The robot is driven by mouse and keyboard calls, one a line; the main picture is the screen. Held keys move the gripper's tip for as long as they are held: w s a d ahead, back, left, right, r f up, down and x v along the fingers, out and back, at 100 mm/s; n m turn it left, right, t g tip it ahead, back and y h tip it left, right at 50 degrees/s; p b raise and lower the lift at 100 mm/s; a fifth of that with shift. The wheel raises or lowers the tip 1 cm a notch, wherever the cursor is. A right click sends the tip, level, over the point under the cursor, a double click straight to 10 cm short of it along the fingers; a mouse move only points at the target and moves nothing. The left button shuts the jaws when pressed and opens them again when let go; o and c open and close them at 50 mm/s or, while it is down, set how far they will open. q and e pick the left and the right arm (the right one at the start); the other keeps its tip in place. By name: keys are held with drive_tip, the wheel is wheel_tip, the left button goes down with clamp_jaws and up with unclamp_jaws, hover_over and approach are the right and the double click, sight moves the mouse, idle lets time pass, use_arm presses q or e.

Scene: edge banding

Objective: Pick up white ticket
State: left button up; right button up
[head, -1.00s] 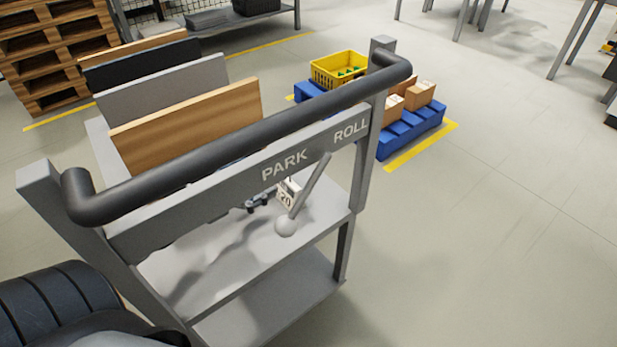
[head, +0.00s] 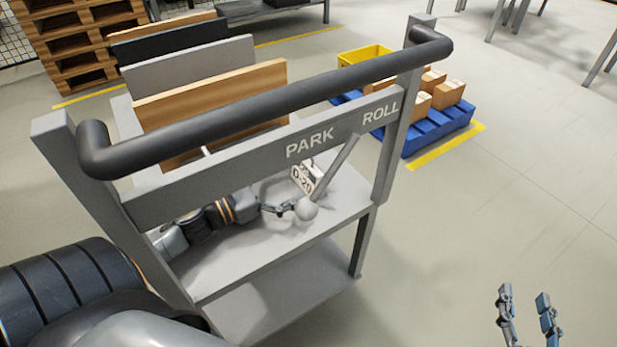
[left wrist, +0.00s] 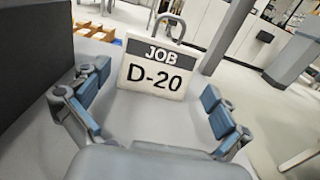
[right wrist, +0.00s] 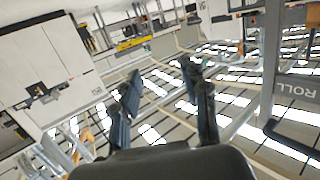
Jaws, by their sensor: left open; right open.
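The white ticket (head: 303,180) stands on the cart's upper shelf, behind the lever's grey ball. My left gripper (head: 284,209) is open and reaches in under the cart's top bar, just left of the ticket. In the left wrist view its fingers (left wrist: 150,98) are spread to either side of the ticket, with the ticket a little ahead. My right gripper (head: 528,309) is open and empty over the floor at lower right.
The cart's dark handle (head: 270,98) and its PARK/ROLL panel (head: 250,165) cross above my left arm. The lever's ball (head: 306,208) is close to my left gripper. Upright boards (head: 215,95) stand behind.

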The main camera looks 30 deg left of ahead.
sight(304, 173)
use_arm(q)
drive_tip(key=b+x, duration=0.1)
drive_tip(key=x, duration=0.4)
drive_tip(key=shift+w+d, duration=0.2)
drive_tip(key=shift+w, duration=0.3)
drive_tip(key=c, duration=0.5)
use_arm(e)
drive_tip(key=shift+w+a+r+t+y, duration=0.15)
drive_tip(key=shift+r+t, duration=0.3)
drive_tip(key=shift+r, duration=0.25)
drive_tip(key=shift+a+r+t+y, duration=0.1)
drive_tip(key=shift+r+t+y, duration=0.1)
drive_tip(key=shift+r+t, duration=0.4)
drive_tip(key=shift+w+a+r+t+y, duration=0.15)
drive_tip(key=shift+r+t, duration=0.1)
drive_tip(key=shift+r, duration=0.6)
